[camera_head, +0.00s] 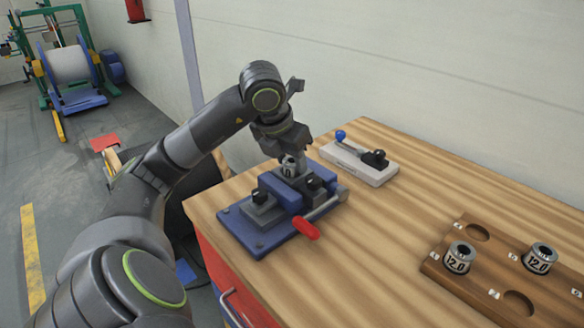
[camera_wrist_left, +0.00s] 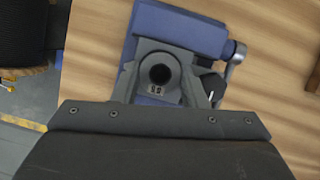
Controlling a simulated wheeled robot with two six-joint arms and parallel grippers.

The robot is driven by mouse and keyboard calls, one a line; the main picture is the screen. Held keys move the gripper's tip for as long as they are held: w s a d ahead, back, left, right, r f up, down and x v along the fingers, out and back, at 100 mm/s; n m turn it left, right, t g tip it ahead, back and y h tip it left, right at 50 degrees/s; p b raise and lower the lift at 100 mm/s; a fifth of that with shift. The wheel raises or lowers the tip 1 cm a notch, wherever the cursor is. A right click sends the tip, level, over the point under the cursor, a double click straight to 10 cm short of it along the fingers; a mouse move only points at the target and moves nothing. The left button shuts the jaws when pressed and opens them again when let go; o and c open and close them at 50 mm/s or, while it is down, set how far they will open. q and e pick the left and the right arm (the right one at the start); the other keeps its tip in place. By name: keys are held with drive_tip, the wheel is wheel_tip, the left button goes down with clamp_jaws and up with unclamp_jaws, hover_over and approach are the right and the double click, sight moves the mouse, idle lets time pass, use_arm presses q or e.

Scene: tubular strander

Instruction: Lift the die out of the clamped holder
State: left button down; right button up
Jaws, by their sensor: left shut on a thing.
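The die (camera_head: 289,166) is a small grey metal cylinder with dark digits, seen just above the blue clamped holder (camera_head: 257,236). The holder is a vise-like block with black knobs and a red-handled lever, standing on the bench. My left gripper (camera_head: 287,153) points down from above and is shut on the die. In the left wrist view the die (camera_wrist_left: 158,72) shows its dark bore between the two fingers, over the blue holder (camera_wrist_left: 178,30). Whether the die's lower end is still inside the holder is hidden. My right gripper is not in view.
A white block with a blue-knobbed lever (camera_head: 350,168) stands behind the holder. A wooden rack (camera_head: 480,290) with two dies marked 12.0 and empty round recesses is at the right. The wooden bench (camera_head: 400,225) is clear between them. A wall runs behind.

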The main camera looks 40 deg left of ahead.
sight(291, 162)
use_arm(q)
drive_tip(key=shift+r, duration=0.1)
